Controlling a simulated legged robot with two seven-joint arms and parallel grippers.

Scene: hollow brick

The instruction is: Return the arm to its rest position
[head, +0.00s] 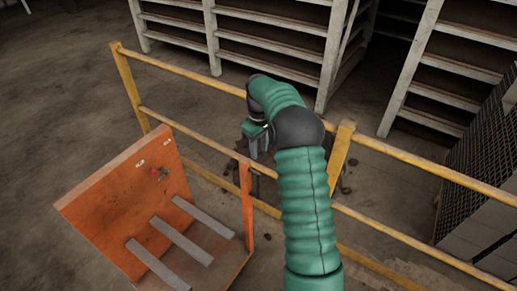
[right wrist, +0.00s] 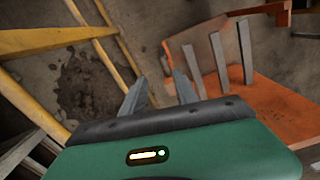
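My right arm reaches up from the bottom of the head view, in front of the yellow railing, and bends over at the top. Its right gripper (head: 259,153) points down near the orange cart and is partly hidden by the arm. In the right wrist view the two fingers (right wrist: 160,84) stand apart with only floor seen between them, so the gripper is open and empty. My left arm and left gripper are not in view.
The orange cart (head: 120,190) with several grey bars stands at the left. A yellow railing (head: 400,155) crosses the view. White shelves (head: 265,45) stand behind it. Grey blocks (head: 490,225) and a dark mesh panel (head: 485,140) are at right. Open floor lies at upper left.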

